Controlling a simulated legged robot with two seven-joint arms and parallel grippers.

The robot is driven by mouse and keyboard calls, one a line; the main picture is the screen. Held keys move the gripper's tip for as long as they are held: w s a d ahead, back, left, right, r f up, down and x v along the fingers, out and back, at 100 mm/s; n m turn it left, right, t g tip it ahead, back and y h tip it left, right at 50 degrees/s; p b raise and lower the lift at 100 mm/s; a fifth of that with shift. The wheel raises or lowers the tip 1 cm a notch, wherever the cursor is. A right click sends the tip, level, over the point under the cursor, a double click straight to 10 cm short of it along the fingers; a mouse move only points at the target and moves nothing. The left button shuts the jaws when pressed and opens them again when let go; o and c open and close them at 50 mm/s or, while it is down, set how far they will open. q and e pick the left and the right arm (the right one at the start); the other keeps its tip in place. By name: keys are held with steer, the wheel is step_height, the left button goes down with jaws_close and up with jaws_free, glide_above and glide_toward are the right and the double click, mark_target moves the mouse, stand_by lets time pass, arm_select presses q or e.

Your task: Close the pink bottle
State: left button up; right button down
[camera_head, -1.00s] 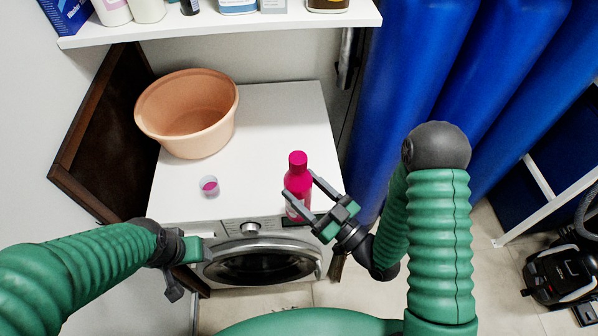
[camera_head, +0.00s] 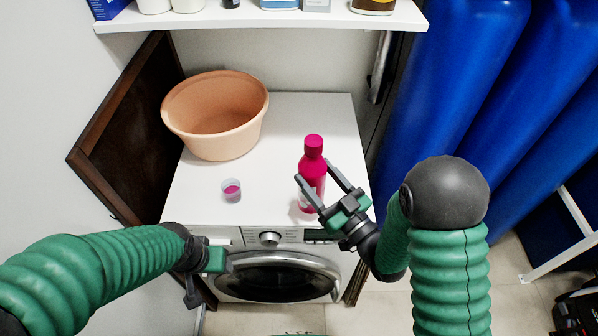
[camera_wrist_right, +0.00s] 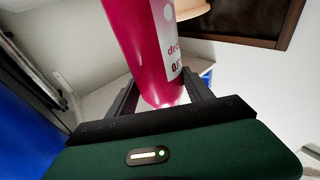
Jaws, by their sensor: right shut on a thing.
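The pink bottle (camera_head: 312,168) stands nearly upright over the front right of the white washing machine top (camera_head: 270,205), its neck end pink. I cannot tell whether its base touches the surface. My right gripper (camera_head: 313,172) is shut on the bottle's body, one finger on each side. The right wrist view shows the bottle (camera_wrist_right: 150,60) between the fingers, its white label partly cut off and its top out of frame. A small clear cup (camera_head: 232,190) with pink inside stands left of the bottle. My left gripper (camera_head: 222,262) is low in front of the machine; its jaw opening is unclear.
A peach basin (camera_head: 215,115) stands at the back left of the machine top. A dark brown panel (camera_head: 125,130) leans at left. A white shelf (camera_head: 270,22) with several containers hangs above. Blue cylinders (camera_head: 450,80) stand at right. The middle of the top is clear.

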arm_select(q)
steer(key=shift+w+d+r+p, duration=0.1)
steer(key=shift+d+r+p, duration=0.2)
steer(key=shift+d+r, duration=0.55)
arm_select(e)
steer(key=w+a+f, duration=0.2)
steer(key=w+f, duration=0.2)
steer(key=w, duration=0.3)
steer(key=shift+w, duration=0.2)
steer(key=c, duration=0.8)
jaws_free()
steer(key=shift+a, duration=0.15)
steer(key=o, duration=0.4)
steer(key=shift+a, duration=0.2)
arm_select(q)
steer(key=shift+a+f, duration=0.1)
steer(key=shift+a, duration=0.1)
arm_select(e)
steer(key=shift+d, duration=0.1)
